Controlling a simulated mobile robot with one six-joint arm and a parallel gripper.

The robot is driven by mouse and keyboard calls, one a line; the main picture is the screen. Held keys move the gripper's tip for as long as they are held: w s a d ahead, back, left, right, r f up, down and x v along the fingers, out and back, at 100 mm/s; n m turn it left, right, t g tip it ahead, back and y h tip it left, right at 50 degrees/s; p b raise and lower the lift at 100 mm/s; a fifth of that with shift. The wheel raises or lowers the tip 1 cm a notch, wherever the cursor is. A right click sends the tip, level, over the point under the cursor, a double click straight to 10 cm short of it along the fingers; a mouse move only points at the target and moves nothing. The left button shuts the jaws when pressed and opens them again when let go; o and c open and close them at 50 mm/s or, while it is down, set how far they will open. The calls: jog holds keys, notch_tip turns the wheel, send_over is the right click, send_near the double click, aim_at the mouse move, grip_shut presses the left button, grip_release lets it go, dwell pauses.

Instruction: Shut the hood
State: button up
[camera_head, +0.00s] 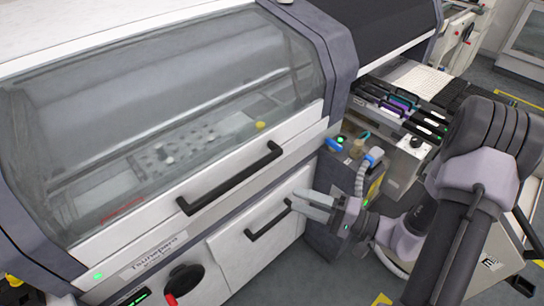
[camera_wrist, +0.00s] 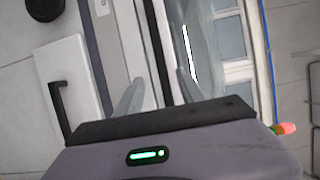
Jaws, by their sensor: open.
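The hood (camera_head: 160,110) is a large clear cover with grey side frames and a white lower rim on the machine at the left. It looks lowered, with no clear gap along its front edge in the head view. Its long black handle (camera_head: 230,180) runs along the rim. My gripper (camera_head: 303,205) is open and empty, below and right of that handle and apart from it. It is close to the lower panel's handle. In the wrist view, my open fingers (camera_wrist: 157,95) point at the machine front, with part of the hood's glass (camera_wrist: 205,45) beyond them.
The white lower panel (camera_head: 235,262) has its own black handle (camera_head: 268,222). A dark red-marked knob (camera_head: 184,280) sits left of it. A grey post with a blue-fitted hose (camera_head: 366,172) stands close right of my gripper. Feeders (camera_head: 400,112) fill the bay behind.

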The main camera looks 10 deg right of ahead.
aim_at(241, 179)
jog(key=b+x, duration=0.2)
jog(key=x, duration=1.6)
jog(key=shift+s+a, duration=0.1)
grip_shut()
dwell(0.4)
jog(key=shift+r, duration=0.1)
